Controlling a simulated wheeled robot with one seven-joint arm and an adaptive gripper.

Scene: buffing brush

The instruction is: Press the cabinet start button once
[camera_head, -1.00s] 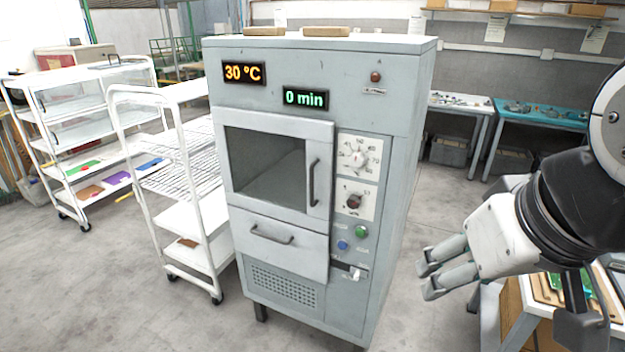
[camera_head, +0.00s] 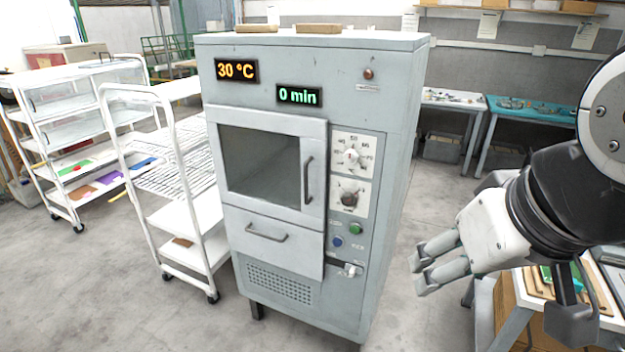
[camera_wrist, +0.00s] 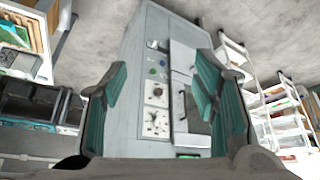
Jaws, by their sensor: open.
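The grey cabinet (camera_head: 300,180) stands upright in the middle of the head view, with its door and lower drawer shut. Its displays read 30 °C (camera_head: 236,71) and 0 min (camera_head: 299,96). A green button (camera_head: 355,229) and a blue button (camera_head: 337,242) sit on the right panel below two dials (camera_head: 351,156). A small lever or switch (camera_head: 352,270) is below them. My gripper (camera_head: 416,272) is open and empty, right of the cabinet and apart from it. In the wrist view the buttons and dials (camera_wrist: 155,92) show upside down between the open fingers (camera_wrist: 160,95).
White wire-shelf carts (camera_head: 165,180) stand left of the cabinet. A bench (camera_head: 520,320) with boards is at the lower right, under my arm. A blue-topped table (camera_head: 530,110) is at the back right. The floor in front of the cabinet's right side is clear.

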